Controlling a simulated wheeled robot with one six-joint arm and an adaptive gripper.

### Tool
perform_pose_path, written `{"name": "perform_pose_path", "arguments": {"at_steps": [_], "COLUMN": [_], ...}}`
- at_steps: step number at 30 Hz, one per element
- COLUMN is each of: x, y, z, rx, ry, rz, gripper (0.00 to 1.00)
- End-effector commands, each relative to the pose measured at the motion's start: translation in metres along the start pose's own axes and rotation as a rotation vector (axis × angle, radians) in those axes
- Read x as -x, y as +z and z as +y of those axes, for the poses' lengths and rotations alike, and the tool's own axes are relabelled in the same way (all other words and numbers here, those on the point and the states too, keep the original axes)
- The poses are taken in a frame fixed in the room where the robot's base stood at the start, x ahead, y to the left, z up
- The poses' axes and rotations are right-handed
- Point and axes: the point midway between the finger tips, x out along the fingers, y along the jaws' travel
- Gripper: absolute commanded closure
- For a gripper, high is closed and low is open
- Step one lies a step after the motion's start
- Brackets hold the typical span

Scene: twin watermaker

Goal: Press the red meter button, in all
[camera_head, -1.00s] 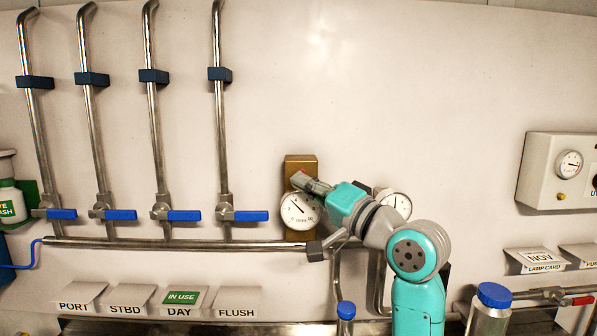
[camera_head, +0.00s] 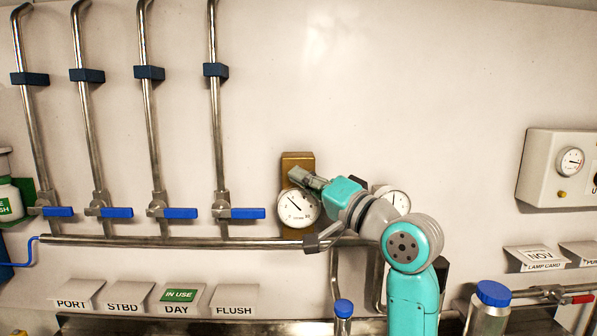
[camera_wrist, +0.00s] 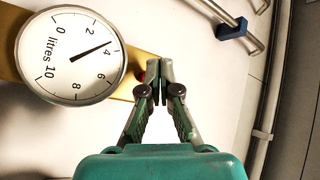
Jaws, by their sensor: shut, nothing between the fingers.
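The brass meter body (camera_head: 298,160) is on the white wall, with a round white litres dial (camera_head: 298,209) on its lower front. In the wrist view the dial (camera_wrist: 60,70) is at upper left, its needle near 4. My gripper (camera_head: 294,174) reaches in from the right, its tip over the brass just above the dial. In the wrist view my gripper (camera_wrist: 160,72) is shut and empty, its tips beside the brass edge (camera_wrist: 128,78). The red button does not show in either view now; my fingers may hide it. I cannot tell whether the tips touch anything.
A second gauge (camera_head: 395,200) is partly behind my arm. A steel pipe (camera_head: 150,242) runs along the wall below several blue-handled valves (camera_head: 180,213). Labelled cards (camera_head: 235,300) stand lower left. A blue-capped bottle (camera_head: 492,296) stands lower right. The wall above the meter is clear.

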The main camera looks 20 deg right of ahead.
Motion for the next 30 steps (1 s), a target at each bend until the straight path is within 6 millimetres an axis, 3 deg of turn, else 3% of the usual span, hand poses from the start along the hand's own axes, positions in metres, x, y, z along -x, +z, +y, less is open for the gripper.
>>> {"name": "perform_pose_path", "arguments": {"at_steps": [30], "x": [-0.0059], "y": [-0.0046], "z": [0.004], "rx": [0.001], "ry": [0.0], "rz": [0.0], "gripper": [1.0]}}
